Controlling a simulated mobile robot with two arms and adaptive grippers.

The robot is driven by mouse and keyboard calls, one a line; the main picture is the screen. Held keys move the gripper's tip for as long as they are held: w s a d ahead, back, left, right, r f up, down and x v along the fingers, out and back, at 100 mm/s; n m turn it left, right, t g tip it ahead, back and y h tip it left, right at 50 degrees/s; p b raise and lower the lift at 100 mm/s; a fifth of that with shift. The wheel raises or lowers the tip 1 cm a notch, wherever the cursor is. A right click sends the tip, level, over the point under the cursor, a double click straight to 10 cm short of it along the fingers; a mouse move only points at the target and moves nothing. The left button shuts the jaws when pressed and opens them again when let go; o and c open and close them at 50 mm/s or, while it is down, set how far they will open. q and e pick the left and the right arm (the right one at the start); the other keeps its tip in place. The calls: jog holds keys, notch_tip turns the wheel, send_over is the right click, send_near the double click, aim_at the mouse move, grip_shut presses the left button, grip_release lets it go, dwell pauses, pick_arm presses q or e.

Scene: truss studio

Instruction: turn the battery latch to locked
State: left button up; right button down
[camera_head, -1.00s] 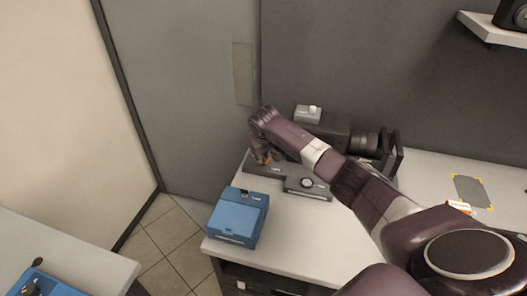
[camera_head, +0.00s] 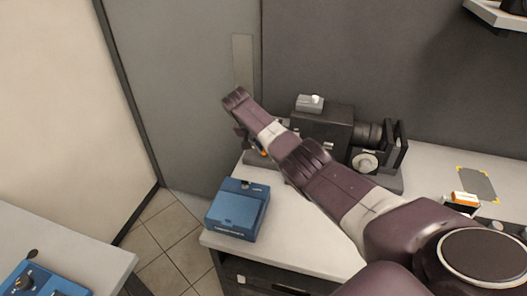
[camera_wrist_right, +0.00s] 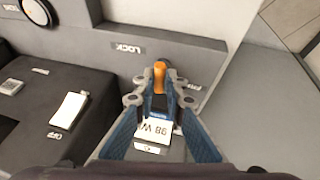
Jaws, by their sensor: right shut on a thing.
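The battery latch is a small orange lever (camera_wrist_right: 159,76) in the right wrist view, beside the "LOCK" marking on the dark camera rig. My right gripper (camera_wrist_right: 160,97) has its blue fingers around the lever and is shut on it. A battery with a "98 Wh" label (camera_wrist_right: 154,131) shows between the fingers. In the head view the dark camera body (camera_head: 321,128) stands at the back of the table. There my right gripper (camera_head: 256,145) is largely hidden by my arm at the rig's left end, with a bit of orange showing. My left gripper is out of view.
A blue box (camera_head: 237,209) stands at the table's (camera_head: 290,230) left front. A white switch (camera_wrist_right: 69,109) marked "OFF" sits near the gripper. An orange-and-white item (camera_head: 465,198) lies by a grey mat (camera_head: 478,184) at right. Another table holds a blue case (camera_head: 40,283) at lower left.

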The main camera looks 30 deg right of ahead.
jog(key=shift+w+r, duration=0.1)
jog(key=shift+r, duration=0.05)
dwell(0.4)
jog(key=c, duration=2)
grip_release()
jog(key=v, duration=1.1)
jog(key=shift+a+r, duration=0.2)
jog(key=shift+r, duration=0.15)
